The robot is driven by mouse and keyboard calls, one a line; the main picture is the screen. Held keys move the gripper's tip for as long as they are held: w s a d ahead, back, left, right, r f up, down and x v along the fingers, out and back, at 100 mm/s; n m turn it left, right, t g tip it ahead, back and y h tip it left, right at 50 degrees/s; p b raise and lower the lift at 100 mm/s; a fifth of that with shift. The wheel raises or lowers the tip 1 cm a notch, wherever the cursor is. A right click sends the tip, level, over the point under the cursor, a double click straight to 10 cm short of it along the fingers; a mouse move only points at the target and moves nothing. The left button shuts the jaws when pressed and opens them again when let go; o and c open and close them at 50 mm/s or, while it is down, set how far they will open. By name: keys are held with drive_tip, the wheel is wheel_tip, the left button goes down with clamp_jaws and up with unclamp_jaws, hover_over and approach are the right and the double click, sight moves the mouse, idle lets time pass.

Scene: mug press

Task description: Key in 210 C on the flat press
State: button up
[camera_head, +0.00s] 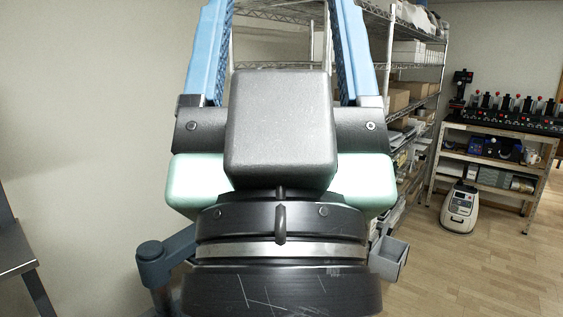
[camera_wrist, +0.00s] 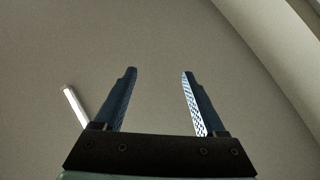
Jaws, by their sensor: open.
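My gripper (camera_head: 281,30) fills the middle of the head view, close to the camera, with its two blue fingers pointing up and apart. In the wrist view my gripper (camera_wrist: 158,80) is open, with nothing between the fingers and a plain grey-beige surface beyond. No flat press can be made out for certain. A row of black machines with red knobs (camera_head: 510,114) stands on a bench at the far right of the head view. They are too small to read any keys or display. My gripper is far from them and hides the centre of the room.
A wire shelf rack (camera_head: 409,66) with boxes stands behind my gripper to the right. The wooden bench (camera_head: 487,132) has lower shelves with goods and a mug. A pale rounded machine (camera_head: 461,208) stands on the floor before it. A metal table (camera_head: 14,250) edges in left. Wooden floor (camera_head: 480,270) at right is clear.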

clamp_jaws()
idle(1.4)
